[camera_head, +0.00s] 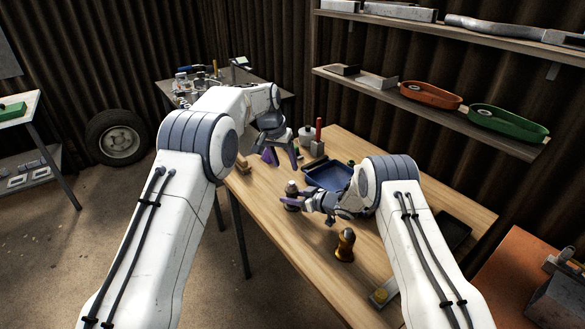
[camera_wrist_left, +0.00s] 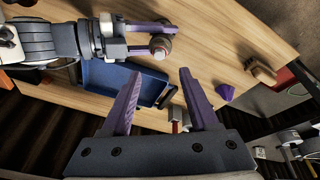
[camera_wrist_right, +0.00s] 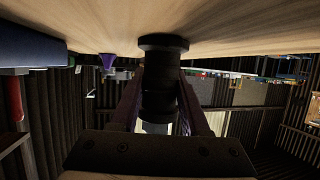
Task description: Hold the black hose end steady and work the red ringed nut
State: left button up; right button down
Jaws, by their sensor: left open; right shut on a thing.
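A dark upright fitting (camera_head: 291,188) stands on the wooden bench, and I take it for the black hose end. In the right wrist view it is a black stepped cylinder (camera_wrist_right: 163,75) between my fingers. My right gripper (camera_head: 305,202) is shut on it, low over the bench. In the left wrist view its rounded top (camera_wrist_left: 160,45) looks grey with a reddish-brown tint; I cannot make out a separate red ringed nut. My left gripper (camera_head: 283,155) is open and empty above the bench, behind the fitting in the head view and apart from it; its spread fingers (camera_wrist_left: 161,75) point toward the bench.
A blue tray (camera_head: 325,177) lies beside the fitting. A red-handled tool (camera_head: 318,130), a pale jar (camera_head: 306,135) and a purple piece (camera_wrist_left: 225,93) are near my left gripper. A brass-coloured object (camera_head: 345,246) stands toward the front. The front-left bench is clear.

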aim_at(290, 183)
pick_arm(q)
jog(key=n, duration=0.1)
jog(key=d+f+n+y, duration=0.1)
jog(key=n, duration=0.1)
jog(key=w+f+n+y, duration=0.1)
jog(key=shift+d+n, duration=0.3)
jog(key=n, duration=0.2)
jog(key=f+n+y, duration=0.1)
jog(key=shift+w+d+n+t, duration=0.3)
jog(key=shift+d, duration=0.1)
notch_tip(290, 183, down, 4)
jog(key=shift+r, duration=0.1)
jog(key=shift+a+r+m, duration=0.1)
jog(key=shift+r+m, duration=0.1)
jog(key=shift+m, duration=0.4)
jog(key=m+h, duration=0.1)
jog(key=m, duration=0.4)
jog(key=shift+a+m+h, duration=0.2)
jog(key=shift+m+h, duration=0.2)
jog(key=m, duration=0.2)
jog(key=m+h, duration=0.1)
jog(key=m, duration=0.1)
jog(key=shift+w+a+f+m, duration=0.1)
jog(key=shift+w+m, duration=0.05)
jog(key=shift+m, duration=0.25)
jog(key=m+g+h, duration=0.1)
jog(key=m, duration=0.2)
jog(key=shift+m, duration=0.4)
jog(key=shift+f+g, duration=0.3)
jog(key=shift+f, duration=0.9)
